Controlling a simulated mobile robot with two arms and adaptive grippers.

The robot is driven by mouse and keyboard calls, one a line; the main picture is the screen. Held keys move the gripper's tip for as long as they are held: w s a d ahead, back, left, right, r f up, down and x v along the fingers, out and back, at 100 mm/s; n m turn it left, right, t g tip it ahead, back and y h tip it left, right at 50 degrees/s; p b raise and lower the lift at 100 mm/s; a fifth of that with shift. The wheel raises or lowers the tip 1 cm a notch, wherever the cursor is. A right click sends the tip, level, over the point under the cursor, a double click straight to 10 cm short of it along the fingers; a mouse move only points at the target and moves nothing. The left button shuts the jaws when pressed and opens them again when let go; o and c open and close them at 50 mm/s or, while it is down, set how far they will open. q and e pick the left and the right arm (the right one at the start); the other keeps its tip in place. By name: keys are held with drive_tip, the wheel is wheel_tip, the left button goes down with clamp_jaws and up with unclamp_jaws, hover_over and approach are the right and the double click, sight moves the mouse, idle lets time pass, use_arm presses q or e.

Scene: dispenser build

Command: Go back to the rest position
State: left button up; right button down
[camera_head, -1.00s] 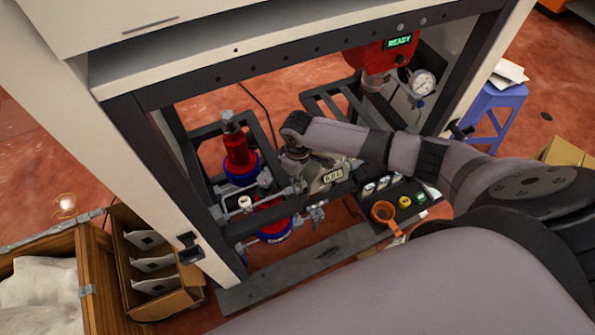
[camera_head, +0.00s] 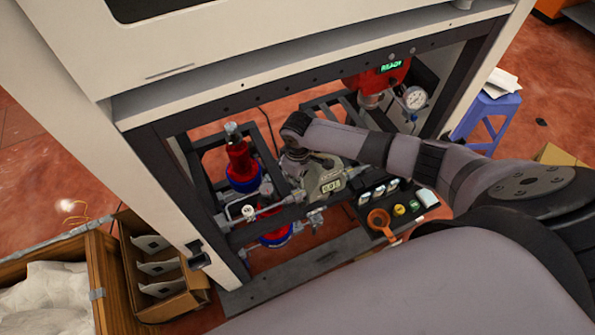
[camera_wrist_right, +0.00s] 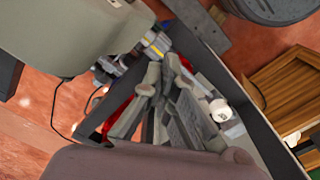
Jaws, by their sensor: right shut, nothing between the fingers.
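My right arm reaches in from the right in the head view and bends down inside the open cabinet frame (camera_head: 160,130). My right gripper (camera_head: 297,168) is small and partly hidden there, beside a grey metering unit (camera_head: 325,176) with a small lit display. In the right wrist view the grey fingers of the gripper (camera_wrist_right: 160,100) are together with nothing between them. I cannot tell whether they touch the unit. My left gripper is in neither view.
A red-and-blue dispenser (camera_head: 240,165) stands left of the gripper. A pressure gauge (camera_head: 414,97) and a red unit (camera_head: 375,82) reading READY are at the back right. A black tray (camera_head: 376,232), cardboard box (camera_head: 160,262), wooden crate (camera_head: 100,285) and blue stool (camera_head: 487,112) surround the frame.

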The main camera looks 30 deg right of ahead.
drive_tip(key=s+a+r+t+y, duration=0.2)
drive_tip(key=s+a+r+y, duration=0.15)
drive_tip(key=s+a, duration=0.95)
drive_tip(key=s+d+r+m+t+h, duration=0.2)
drive_tip(key=s+d+r+m+h, duration=0.15)
drive_tip(key=s+d+r, duration=0.55)
wheel_tip(320, 180, down, 27)
drive_tip(key=g, duration=0.2)
drive_tip(key=s+d+f, duration=0.1)
drive_tip(key=s+f, duration=0.7)
drive_tip(key=s+d+f+g+b, duration=0.1)
drive_tip(key=s+d+f, duration=0.1)
drive_tip(key=s+f, duration=0.7)
drive_tip(key=shift+s+d+f+b, duration=0.25)
drive_tip(key=shift+s+d+b, duration=0.05)
